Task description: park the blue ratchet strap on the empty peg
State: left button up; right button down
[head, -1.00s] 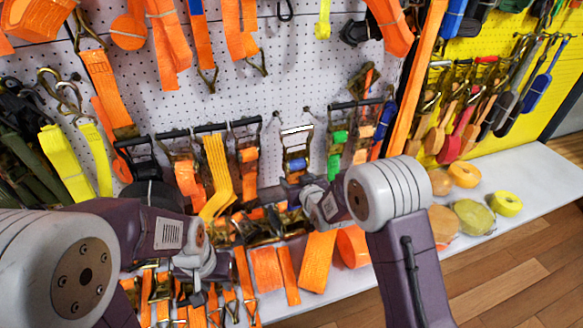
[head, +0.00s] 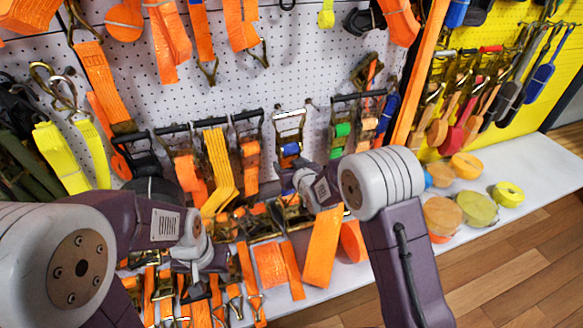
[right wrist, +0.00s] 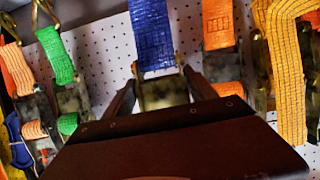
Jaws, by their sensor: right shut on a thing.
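The blue ratchet strap (head: 291,149) is in front of the white pegboard, between an orange strap and a green one, with its metal frame above the blue webbing. My right gripper (head: 284,178) is at its lower end, partly hidden by my wrist. In the right wrist view the blue webbing (right wrist: 153,35) runs to a metal part between the fingers (right wrist: 162,92), and the gripper is shut on it. Small dark peg tips (head: 308,103) show by the frame; I cannot tell which peg is empty. My left gripper (head: 197,268) hangs low at left, its fingers unclear.
A yellow strap (head: 217,165) and an orange strap (head: 250,155) hang to the left, a green strap (head: 342,130) close to the right. Orange straps crowd the shelf below. Rolls (head: 466,166) lie on the white shelf (head: 490,220) at right.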

jog(key=r+x, duration=0.1)
jog(key=x, duration=0.5)
jog(key=shift+w+a+b, duration=0.2)
jog(key=shift+w+b, duration=0.25)
jog(key=shift+w, duration=0.05)
dwell(0.3)
dwell(0.4)
jog(key=shift+c, duration=1)
grip_release()
jog(key=shift+f, duration=0.1)
